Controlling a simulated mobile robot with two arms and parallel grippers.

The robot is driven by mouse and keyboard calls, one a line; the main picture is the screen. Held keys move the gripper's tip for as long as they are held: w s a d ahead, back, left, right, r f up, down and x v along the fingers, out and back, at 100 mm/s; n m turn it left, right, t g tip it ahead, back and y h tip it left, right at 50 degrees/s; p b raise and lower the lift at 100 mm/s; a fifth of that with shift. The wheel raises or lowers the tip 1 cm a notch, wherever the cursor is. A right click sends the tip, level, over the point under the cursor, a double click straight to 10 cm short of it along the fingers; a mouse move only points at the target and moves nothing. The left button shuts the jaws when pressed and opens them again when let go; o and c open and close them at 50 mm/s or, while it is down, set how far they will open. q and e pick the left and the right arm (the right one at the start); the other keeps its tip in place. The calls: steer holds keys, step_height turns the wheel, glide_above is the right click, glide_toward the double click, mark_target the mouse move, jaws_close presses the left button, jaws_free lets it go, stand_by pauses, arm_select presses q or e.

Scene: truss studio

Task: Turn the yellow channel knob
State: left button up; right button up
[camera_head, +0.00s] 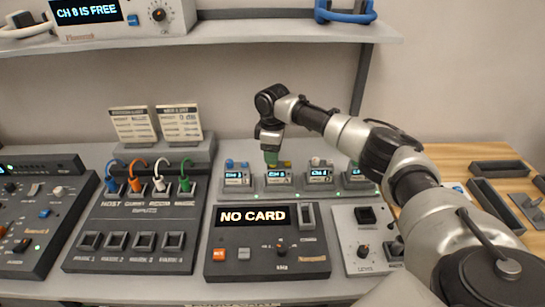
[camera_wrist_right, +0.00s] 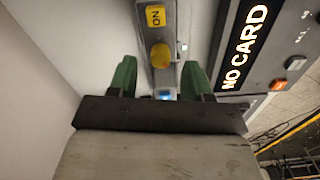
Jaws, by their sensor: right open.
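The yellow channel knob (camera_wrist_right: 160,55) sits on top of a small grey channel unit. In the wrist view it lies between the two green fingertips, with a gap on each side. In the head view the knob is mostly hidden by my right gripper (camera_head: 271,158), which points down over the second channel unit (camera_head: 278,179). The right gripper (camera_wrist_right: 159,70) is open and holds nothing. A yellow tile with dark lettering (camera_wrist_right: 155,16) lies beside the knob; a yellow part (camera_head: 287,164) shows beside the fingers in the head view. My left gripper is out of view.
Other channel units stand close on either side, one with a blue knob (camera_head: 230,163) and one with a white knob (camera_head: 316,162). A console reading "NO CARD" (camera_head: 265,258) stands in front. A shelf (camera_head: 250,30) hangs above. Cable panels stand left.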

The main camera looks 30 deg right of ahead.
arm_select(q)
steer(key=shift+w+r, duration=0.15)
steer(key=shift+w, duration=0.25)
arm_select(e)
steer(key=shift+f, duration=1.25)
